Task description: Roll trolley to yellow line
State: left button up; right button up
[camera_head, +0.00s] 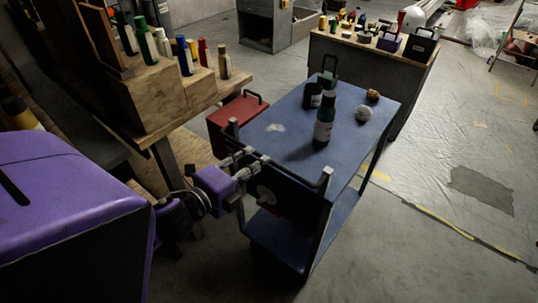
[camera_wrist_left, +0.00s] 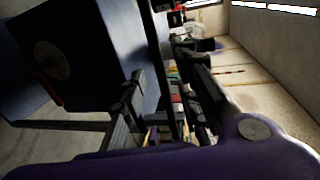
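The blue trolley (camera_head: 285,119) stands in the middle of the head view, with a lower shelf (camera_head: 275,240) and a dark push handle (camera_head: 300,172) on its near side. A worn yellow line (camera_head: 445,222) runs along the floor to the right of the trolley, apart from it. My left gripper (camera_head: 252,160) is at the handle, its fingers apart on either side of the bar. In the left wrist view the fingers (camera_wrist_left: 168,98) stand apart with gaps between them and a dark bar. Contact with the bar is unclear. My right gripper is out of view.
A loaded table (camera_head: 370,65) stands behind. Floor at right is mostly clear.

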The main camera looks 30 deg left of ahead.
pick_arm(q)
jog(key=x, duration=0.5)
jog(key=shift+f, duration=0.1)
jog(key=shift+c, duration=0.3)
grip_shut()
